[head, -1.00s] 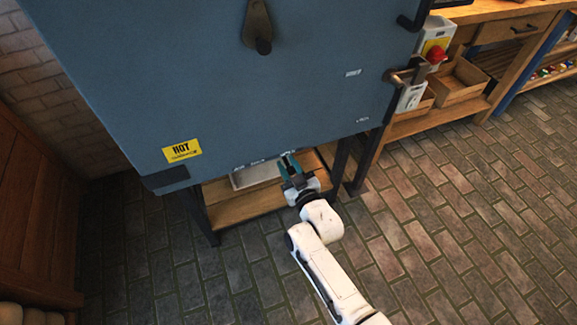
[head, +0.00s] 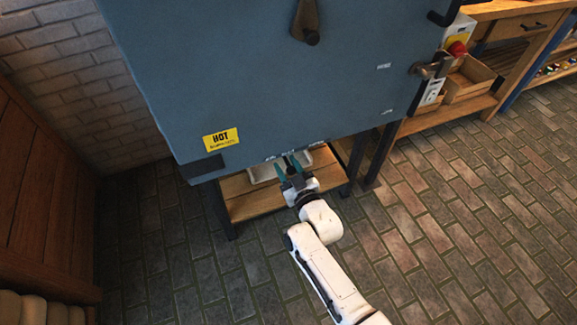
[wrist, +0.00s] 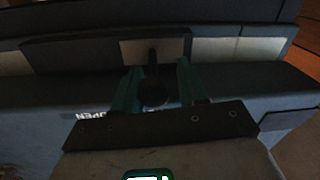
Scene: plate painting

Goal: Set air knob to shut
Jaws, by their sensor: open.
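My gripper (head: 288,165) is open at the lower edge of a large blue-grey kiln (head: 270,80), with its teal fingers pointing under that edge. In the wrist view the gripper (wrist: 160,70) has a dark round knob (wrist: 153,94) between its two fingers, with a narrow dark bar rising from it. I take this to be the air knob. Whether either finger touches it I cannot tell. The upside-down word OPEN (wrist: 92,115) shows left of the knob, partly behind the gripper. In the head view the knob is hidden; only small white lettering shows along the kiln's lower edge.
A yellow HOT sign (head: 221,139) is on the kiln's lower left. A low wooden shelf (head: 255,204) with a pale tray stands beneath it. A workbench (head: 500,10) with wooden boxes is at the right, a wooden cabinet (head: 35,200) at the left. The brick floor in front is clear.

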